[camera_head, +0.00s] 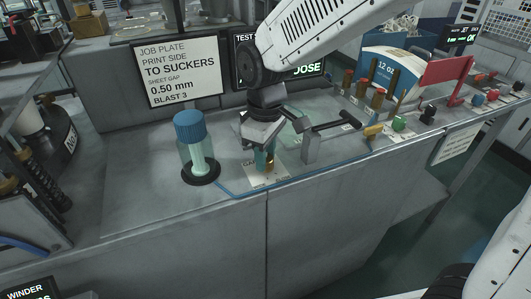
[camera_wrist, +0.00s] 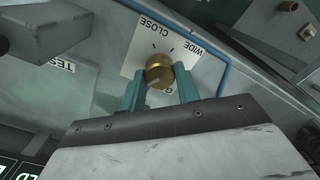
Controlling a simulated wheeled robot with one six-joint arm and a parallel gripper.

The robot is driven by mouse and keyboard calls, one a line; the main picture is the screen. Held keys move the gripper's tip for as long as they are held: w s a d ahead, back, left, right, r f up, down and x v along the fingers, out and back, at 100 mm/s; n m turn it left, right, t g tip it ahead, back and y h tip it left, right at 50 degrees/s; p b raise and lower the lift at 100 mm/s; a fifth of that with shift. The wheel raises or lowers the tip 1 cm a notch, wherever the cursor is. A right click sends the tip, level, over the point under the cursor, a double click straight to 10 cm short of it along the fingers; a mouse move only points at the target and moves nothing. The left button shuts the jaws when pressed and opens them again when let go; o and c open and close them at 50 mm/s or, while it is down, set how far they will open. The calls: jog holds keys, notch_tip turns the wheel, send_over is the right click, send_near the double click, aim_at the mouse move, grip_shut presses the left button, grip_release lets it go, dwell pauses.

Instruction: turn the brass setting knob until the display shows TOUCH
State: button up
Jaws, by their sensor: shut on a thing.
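The brass setting knob (camera_wrist: 159,68) stands on a white dial plate (camera_wrist: 137,60) marked CLOSE and WIDE, with a third word partly covered. My gripper (camera_wrist: 160,90) has its two teal fingers on either side of the knob, shut on it. In the head view my gripper (camera_head: 265,158) points down at the bench, and the knob is mostly hidden between the fingers. The display (camera_head: 308,69) is partly covered by my arm. Its visible green letters read OOSE, with TEST above in white.
A clear jar with a blue lid (camera_head: 190,128) stands left of my gripper in a black ring. A grey post with a dark lever (camera_head: 330,127) stands close on the right. A blue tube (camera_head: 240,194) runs along the bench's front. A JOB PLATE sign (camera_head: 180,73) stands behind.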

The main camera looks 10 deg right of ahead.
jog(key=m, duration=0.6)
jog(key=shift+m, duration=0.3)
dwell(0.4)
jog(key=o, duration=1)
jog(key=shift+r, duration=0.15)
notch_tip(320, 180, up, 8)
jog(key=shift+f, duration=0.2)
